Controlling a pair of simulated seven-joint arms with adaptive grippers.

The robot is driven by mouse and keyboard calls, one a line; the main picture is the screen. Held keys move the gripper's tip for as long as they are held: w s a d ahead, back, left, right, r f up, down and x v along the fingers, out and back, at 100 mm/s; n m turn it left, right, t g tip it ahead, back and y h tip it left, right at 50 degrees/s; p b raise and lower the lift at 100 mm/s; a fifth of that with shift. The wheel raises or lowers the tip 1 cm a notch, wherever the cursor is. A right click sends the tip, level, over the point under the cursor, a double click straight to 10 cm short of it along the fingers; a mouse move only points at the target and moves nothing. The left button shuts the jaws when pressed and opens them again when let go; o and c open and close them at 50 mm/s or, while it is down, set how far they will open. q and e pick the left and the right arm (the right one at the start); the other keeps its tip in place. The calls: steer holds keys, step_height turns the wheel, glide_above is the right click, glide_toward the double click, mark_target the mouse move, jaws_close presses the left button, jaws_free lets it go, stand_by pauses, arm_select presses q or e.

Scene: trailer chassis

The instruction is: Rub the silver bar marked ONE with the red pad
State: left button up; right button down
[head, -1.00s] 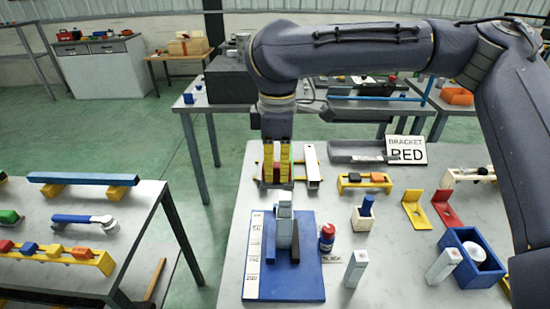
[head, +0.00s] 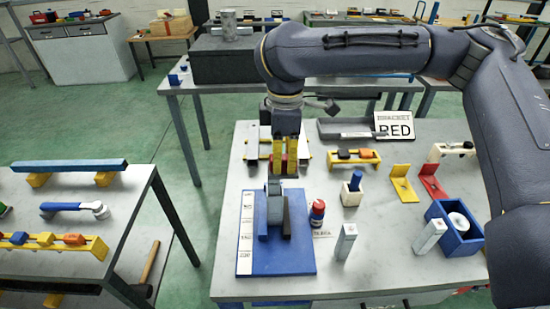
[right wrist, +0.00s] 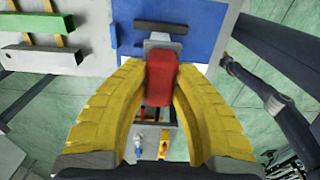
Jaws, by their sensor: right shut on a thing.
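My right gripper (head: 284,168) points down just behind the blue board (head: 300,262), with its yellow fingers shut on the red pad (right wrist: 161,75). In the right wrist view the pad sits between the fingers, with a grey block beyond it against the blue board (right wrist: 200,22). I cannot tell whether pad and block touch. A grey upright block (head: 273,197) stands on the board in the head view. Two silver bars stand on the table: one in the middle (head: 345,241), one farther right (head: 429,236). Their marks are too small to read. My left gripper is not in view.
A red bottle (head: 317,212) stands close to the board's right edge. A blue box (head: 458,235) with a white round thing is at the right. A side table with bars is at left.

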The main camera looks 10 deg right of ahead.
steer(key=a+r, duration=0.3)
steer(key=r, duration=0.5)
steer(key=shift+w+a, duration=0.4)
stand_by(0.8)
